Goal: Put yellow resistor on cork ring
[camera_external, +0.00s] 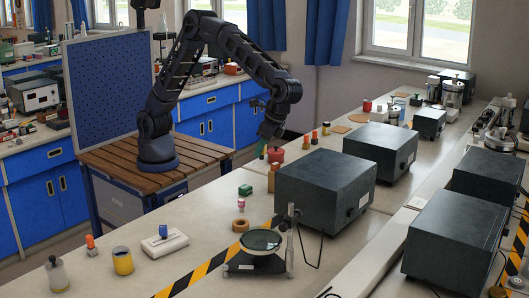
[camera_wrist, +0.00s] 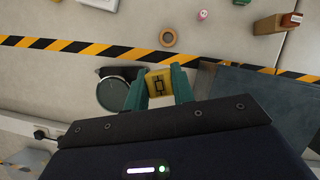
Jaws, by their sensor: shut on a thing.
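My gripper (camera_wrist: 160,86) is shut on the yellow resistor (camera_wrist: 160,84), a small yellow block with a black resistor symbol, held between the green fingers in the wrist view. The cork ring (camera_wrist: 167,37) lies flat on the bench, above and apart from the held block in the wrist view. In the external view the cork ring (camera_external: 240,226) sits near the striped tape, in front of a grey box. My gripper (camera_external: 263,149) hangs above the bench in the external view; the yellow resistor cannot be made out there.
A round dark dish on a stand (camera_external: 260,241) stands close to the cork ring. A large grey box (camera_external: 325,185) is behind it. Striped tape (camera_wrist: 90,49) crosses the bench.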

